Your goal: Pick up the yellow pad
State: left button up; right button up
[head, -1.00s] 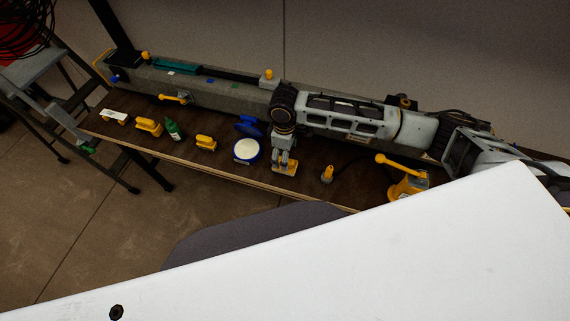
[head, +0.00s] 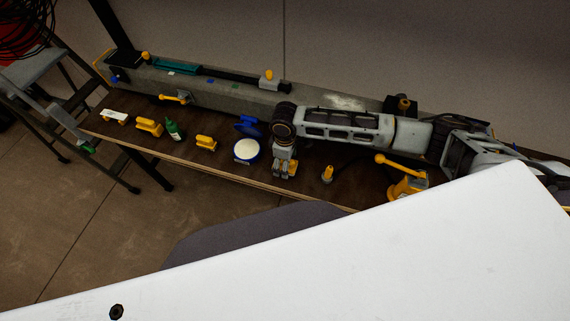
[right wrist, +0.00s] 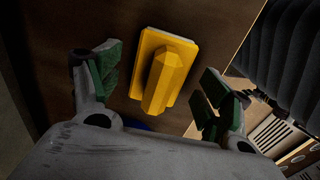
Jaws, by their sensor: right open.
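The yellow pad (right wrist: 167,72), a flat plate with a raised ridge-like grip, lies on the dark wooden bench. My right gripper (right wrist: 158,92) is open above it in the right wrist view, with one green-padded finger on each side of the pad and gaps between. In the head view my right gripper (head: 285,173) points down over the pad (head: 291,166) and partly hides it. My left gripper is not in view.
A blue tin with pale contents (head: 246,150) stands left of my right gripper. Further left are another yellow pad (head: 206,142), a green bottle (head: 174,130) and more yellow tools. A small yellow item (head: 327,174) stands to the right. A long grey beam (head: 226,91) runs behind.

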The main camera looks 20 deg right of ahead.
jog(key=c, duration=1.1)
jog(key=shift+r, duration=0.15)
jog(key=shift+r, duration=4.85)
jog(key=o, duration=0.4)
jog(key=c, duration=0.3)
